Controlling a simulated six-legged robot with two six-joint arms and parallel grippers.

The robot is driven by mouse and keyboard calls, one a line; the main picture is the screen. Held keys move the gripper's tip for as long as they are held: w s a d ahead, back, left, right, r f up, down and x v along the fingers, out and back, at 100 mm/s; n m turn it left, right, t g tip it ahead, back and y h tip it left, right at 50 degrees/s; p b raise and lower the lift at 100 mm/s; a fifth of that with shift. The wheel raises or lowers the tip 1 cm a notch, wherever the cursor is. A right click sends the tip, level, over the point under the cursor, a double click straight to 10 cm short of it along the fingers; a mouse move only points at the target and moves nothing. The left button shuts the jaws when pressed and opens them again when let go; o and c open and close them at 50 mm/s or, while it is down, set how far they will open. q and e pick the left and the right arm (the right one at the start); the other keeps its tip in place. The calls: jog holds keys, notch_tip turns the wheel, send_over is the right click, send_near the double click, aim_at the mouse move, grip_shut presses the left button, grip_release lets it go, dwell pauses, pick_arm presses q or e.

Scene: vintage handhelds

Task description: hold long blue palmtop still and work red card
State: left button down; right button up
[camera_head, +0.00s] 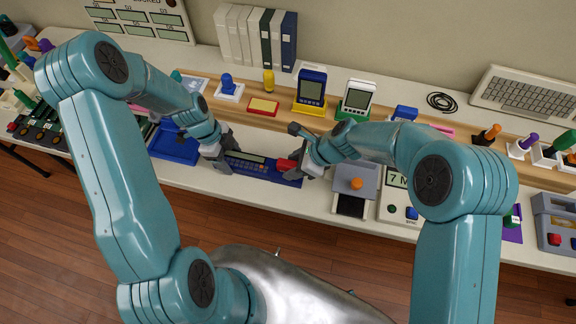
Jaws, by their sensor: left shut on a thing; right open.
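The long blue palmtop (252,168) lies flat on the table in the middle, with a small screen and rows of keys. My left gripper (222,160) is shut on its left end. The red card (286,164) shows at the palmtop's right end, partly hidden by my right gripper. I cannot tell how far the card sits in the palmtop. My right gripper (298,165) is open, close beside the red card at the palmtop's right end.
A blue tray (172,146) lies left of the palmtop. A grey box with an orange knob (356,184) stands to the right.

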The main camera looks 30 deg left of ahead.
grip_shut()
jog(key=shift+r, duration=0.95)
jog(key=shift+r, duration=2.9)
pick_arm(q)
jog(key=shift+c, duration=0.5)
grip_release()
